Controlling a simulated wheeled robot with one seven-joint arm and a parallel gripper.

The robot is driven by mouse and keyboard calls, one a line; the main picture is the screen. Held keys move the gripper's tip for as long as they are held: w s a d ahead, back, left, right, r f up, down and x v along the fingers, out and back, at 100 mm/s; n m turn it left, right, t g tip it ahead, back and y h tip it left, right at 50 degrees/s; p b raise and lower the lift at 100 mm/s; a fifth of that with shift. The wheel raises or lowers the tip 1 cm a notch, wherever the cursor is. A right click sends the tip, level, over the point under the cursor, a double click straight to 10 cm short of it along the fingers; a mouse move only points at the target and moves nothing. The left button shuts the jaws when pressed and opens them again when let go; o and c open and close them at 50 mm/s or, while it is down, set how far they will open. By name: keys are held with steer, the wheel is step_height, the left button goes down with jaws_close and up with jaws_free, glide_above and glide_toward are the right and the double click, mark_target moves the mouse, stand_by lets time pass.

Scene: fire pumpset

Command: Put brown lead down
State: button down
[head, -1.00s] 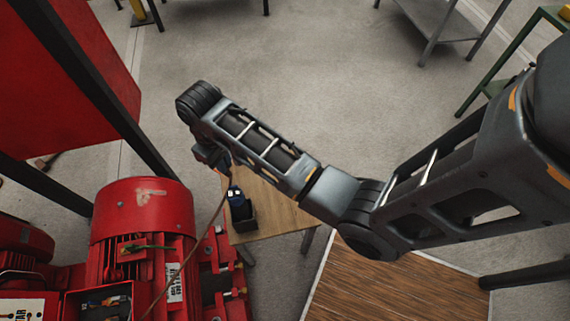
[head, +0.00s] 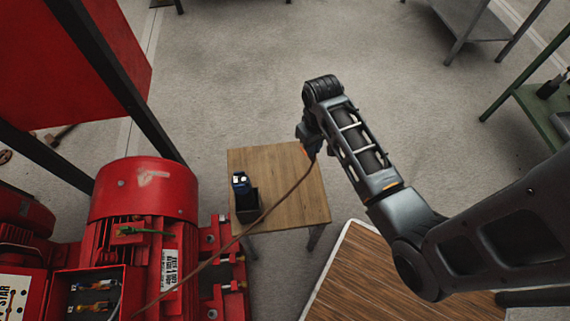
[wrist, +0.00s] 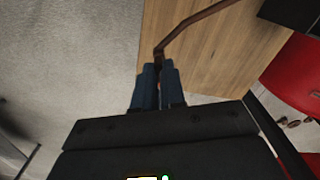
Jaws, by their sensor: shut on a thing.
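The brown lead (head: 262,217) runs from the red motor's open terminal box up to my gripper (head: 308,148). In the wrist view the lead (wrist: 196,19) leaves the tips of my gripper (wrist: 158,66), and its blue fingers are shut on it. In the head view my gripper is over the far right edge of the small wooden table (head: 293,205). The wrist view shows the tabletop (wrist: 200,72) beyond the fingertips and bare floor to the left. I cannot tell how high the lead's held end is.
A black holder (head: 247,204) with a blue-and-black device stands on the table's left side. The red motor (head: 145,205) is left of the table, its terminal box (head: 90,292) open. The table's middle and right are clear. A brown wooden platform (head: 385,275) lies nearer, at right.

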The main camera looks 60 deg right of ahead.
steer(key=shift+w+a+f+b, duration=0.15)
steer(key=shift+w+a+f, duration=0.55)
steer(key=shift+w+f, duration=0.55)
steer(key=shift+w+a+f+b, duration=0.1)
steer(key=shift+w+a+f, duration=0.7)
steer(key=shift+f, duration=0.8)
steer(key=shift+w+a+f+b, duration=0.15)
steer(key=shift+w+a+f, duration=0.45)
steer(key=shift+w+f, duration=0.7)
steer(key=shift+s+f, duration=0.15)
steer(key=shift+f, duration=0.05)
steer(key=shift+f, duration=0.1)
steer(key=c, duration=1.2)
jaws_free()
